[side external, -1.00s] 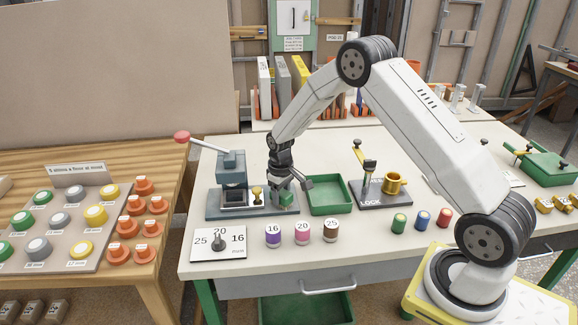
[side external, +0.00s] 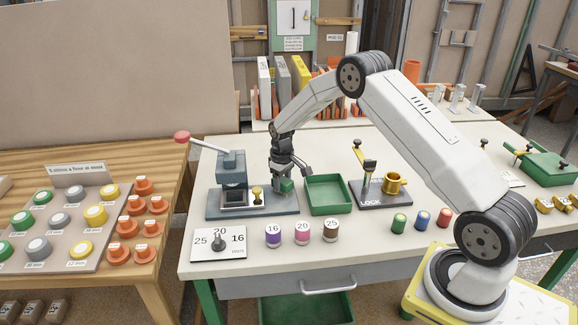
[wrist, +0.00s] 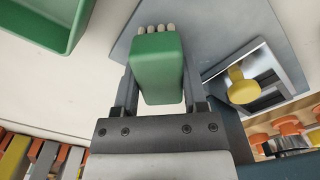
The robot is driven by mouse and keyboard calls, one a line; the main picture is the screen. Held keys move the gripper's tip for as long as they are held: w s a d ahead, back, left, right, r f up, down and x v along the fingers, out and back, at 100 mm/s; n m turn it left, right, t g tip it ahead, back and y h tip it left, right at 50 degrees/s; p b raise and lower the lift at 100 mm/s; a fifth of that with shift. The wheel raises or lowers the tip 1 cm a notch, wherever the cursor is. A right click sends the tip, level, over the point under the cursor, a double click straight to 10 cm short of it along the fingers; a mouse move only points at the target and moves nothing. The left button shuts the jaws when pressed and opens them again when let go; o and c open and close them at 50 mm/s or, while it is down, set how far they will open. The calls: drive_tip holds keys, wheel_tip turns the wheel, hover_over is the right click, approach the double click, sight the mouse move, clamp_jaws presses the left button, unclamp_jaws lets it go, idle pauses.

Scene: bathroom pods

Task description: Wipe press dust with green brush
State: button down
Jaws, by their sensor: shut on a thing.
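The green brush (wrist: 158,68) is a green block with pale bristle tips showing at its far end in the wrist view. My gripper (wrist: 158,95) is shut on it, with a finger on each side. In the side view the brush (side external: 286,186) is held at the right end of the press base, and my gripper (side external: 287,178) points down there. Whether the bristles touch the base is unclear. The press (side external: 232,172) has a grey-blue body, a long lever with a red knob and a yellow knob (side external: 257,191) beside its square opening. I cannot make out any dust.
A green tray (side external: 328,209) stands just right of the press base. Several labelled jars and a dial plate (side external: 219,256) lie in front. A LOCK fixture (side external: 370,202) with a gold cup is farther right.

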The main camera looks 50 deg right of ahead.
sight(285, 208)
drive_tip(key=shift+s+a, duration=2.65)
drive_tip(key=shift+a, duration=0.05)
wheel_tip(285, 208, up, 8)
drive_tip(key=shift+s+d, duration=0.1)
drive_tip(key=shift+d, duration=0.05)
